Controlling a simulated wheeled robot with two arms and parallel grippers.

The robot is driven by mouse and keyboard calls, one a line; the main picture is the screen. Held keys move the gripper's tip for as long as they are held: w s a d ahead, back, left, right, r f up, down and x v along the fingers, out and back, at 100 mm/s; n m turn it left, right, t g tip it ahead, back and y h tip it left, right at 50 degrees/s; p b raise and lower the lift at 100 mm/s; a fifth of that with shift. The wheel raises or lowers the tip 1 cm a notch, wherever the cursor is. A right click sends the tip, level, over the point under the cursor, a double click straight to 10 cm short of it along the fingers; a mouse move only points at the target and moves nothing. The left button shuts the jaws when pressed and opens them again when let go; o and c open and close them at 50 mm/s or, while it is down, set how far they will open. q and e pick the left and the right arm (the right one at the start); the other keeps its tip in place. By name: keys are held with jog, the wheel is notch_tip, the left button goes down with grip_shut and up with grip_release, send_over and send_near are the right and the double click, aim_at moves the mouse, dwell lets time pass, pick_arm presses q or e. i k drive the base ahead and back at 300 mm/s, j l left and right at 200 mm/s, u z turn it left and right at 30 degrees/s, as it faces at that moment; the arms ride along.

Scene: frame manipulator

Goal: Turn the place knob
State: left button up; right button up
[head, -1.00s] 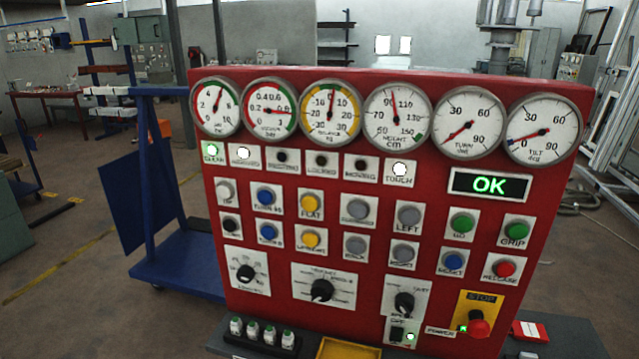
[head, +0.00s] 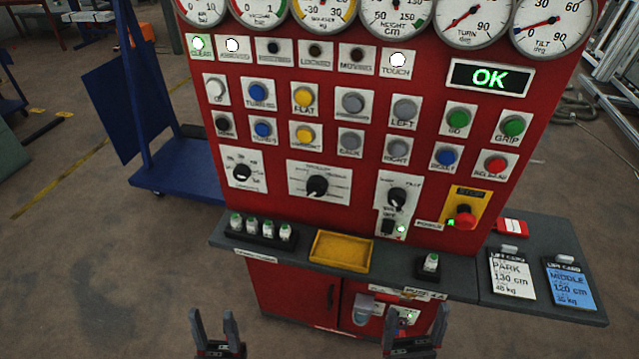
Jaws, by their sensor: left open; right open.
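A red control panel (head: 275,207) stands in front of me with three black rotary knobs in its lower part. The left knob (head: 243,172) and the middle knob (head: 317,186) sit on white dial plates. The right knob (head: 397,198) sits on a taller plate above a small switch and a green lamp. The dial labels are too small to read surely, so I cannot tell which is the place knob. My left gripper (head: 214,320) is open and empty at the bottom edge, below the panel. My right gripper (head: 415,320) is open and empty at the bottom right, clear of the knobs.
A grey ledge (head: 430,283) below the panel holds a yellow tray (head: 341,251), a rack of small bottles (head: 260,229) and two cards (head: 512,275). A red stop button (head: 464,217) is at the panel's lower right. The display (head: 490,76) reads OK.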

aim_at(317, 186)
jog(key=z, duration=1.7)
jog(key=k+j+u, duration=0.1)
jog(key=j+u, duration=0.3)
jog(key=k+j+u, duration=0.1)
jog(key=u, duration=0.3)
jog(key=j+u, duration=0.35)
